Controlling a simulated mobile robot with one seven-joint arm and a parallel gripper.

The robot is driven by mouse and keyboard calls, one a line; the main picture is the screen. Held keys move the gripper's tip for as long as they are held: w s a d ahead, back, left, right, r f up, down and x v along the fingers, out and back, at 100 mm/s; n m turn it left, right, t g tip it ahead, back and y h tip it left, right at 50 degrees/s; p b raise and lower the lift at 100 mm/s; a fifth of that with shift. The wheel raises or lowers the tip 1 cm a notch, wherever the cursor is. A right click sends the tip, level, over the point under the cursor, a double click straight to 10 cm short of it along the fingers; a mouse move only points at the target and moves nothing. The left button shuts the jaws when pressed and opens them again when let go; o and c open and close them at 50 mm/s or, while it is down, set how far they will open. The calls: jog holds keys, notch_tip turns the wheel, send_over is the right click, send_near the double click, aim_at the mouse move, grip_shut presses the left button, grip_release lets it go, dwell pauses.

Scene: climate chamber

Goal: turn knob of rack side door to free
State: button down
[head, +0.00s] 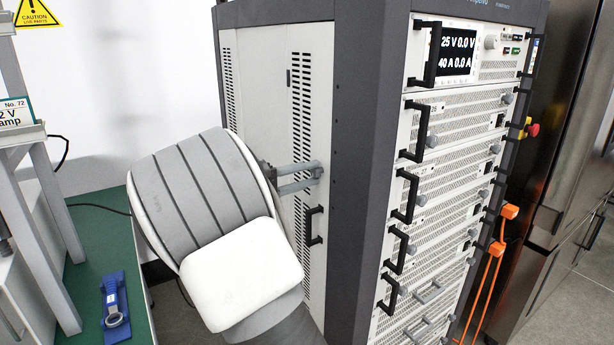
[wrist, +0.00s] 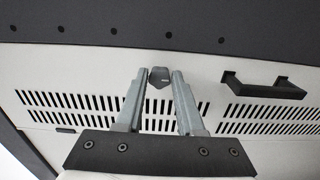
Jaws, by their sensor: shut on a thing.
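The rack side door (head: 268,75) is a pale panel with slotted vents on the left side of the rack. It sits flush in its dark frame. A small dark grey knob (wrist: 158,77) is near the door's edge in the wrist view. My gripper (head: 315,171) reaches the door from the left in the head view. In the wrist view, the two grey fingers of my gripper (wrist: 160,76) are shut on the knob, one on each side. The knob is mostly hidden by the fingers in the head view.
A black door handle (head: 314,226) is just below my fingers; it also shows in the wrist view (wrist: 263,87). Rack units with black handles (head: 419,130) face right. A green bench (head: 105,250) with a blue tool (head: 115,300) stands at left. An orange cable (head: 485,285) hangs at right.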

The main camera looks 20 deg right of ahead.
jog(key=c, duration=0.5)
grip_release()
jog(key=shift+c, duration=0.2)
jog(key=shift+a, duration=0.1)
jog(key=s+a+p, duration=0.2)
jog(key=s+a, duration=0.1)
jog(key=a, duration=1.4)
jog(key=shift+s+p, duration=0.15)
jog(key=shift+p, duration=0.15)
